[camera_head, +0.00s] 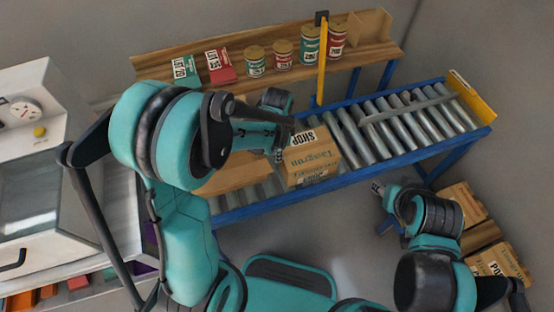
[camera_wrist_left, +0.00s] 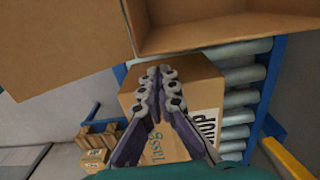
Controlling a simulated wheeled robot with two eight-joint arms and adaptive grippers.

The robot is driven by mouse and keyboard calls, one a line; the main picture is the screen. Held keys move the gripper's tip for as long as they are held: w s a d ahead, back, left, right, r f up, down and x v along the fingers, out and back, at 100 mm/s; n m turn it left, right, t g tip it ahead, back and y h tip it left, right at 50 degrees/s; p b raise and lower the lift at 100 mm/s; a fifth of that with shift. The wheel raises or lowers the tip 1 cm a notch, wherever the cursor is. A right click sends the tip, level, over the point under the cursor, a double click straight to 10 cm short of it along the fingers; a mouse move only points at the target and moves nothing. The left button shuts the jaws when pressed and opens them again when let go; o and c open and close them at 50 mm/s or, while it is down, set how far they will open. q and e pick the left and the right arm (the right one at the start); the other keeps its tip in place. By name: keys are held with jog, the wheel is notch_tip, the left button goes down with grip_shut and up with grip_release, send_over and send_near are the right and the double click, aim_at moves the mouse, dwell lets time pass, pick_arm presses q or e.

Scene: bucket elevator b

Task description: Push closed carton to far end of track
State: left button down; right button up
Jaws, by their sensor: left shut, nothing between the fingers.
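The closed carton (camera_head: 312,165), brown with printed lettering and a white label, sits on the roller track (camera_head: 395,125) left of its middle. It also shows in the left wrist view (camera_wrist_left: 205,82). My left gripper (camera_head: 280,153) is at the carton's left side in the head view. In the left wrist view the left gripper (camera_wrist_left: 160,76) is shut and empty, its fingers in front of the carton; I cannot tell whether they touch it. My right gripper (camera_head: 377,187) is low in front of the track, small and unclear. A yellow end plate (camera_head: 472,95) stands at the track's right end.
An open carton (camera_wrist_left: 195,35) is close by the closed one. A yellow post (camera_head: 322,65) rises behind the track, and a thin bar (camera_head: 405,108) lies across the rollers to the right. A shelf (camera_head: 155,68) holds cans and boxes. More cartons (camera_head: 465,203) stand at lower right.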

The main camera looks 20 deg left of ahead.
pick_arm(q)
notch_tip(320, 180, down, 8)
jog(key=b, duration=0.3)
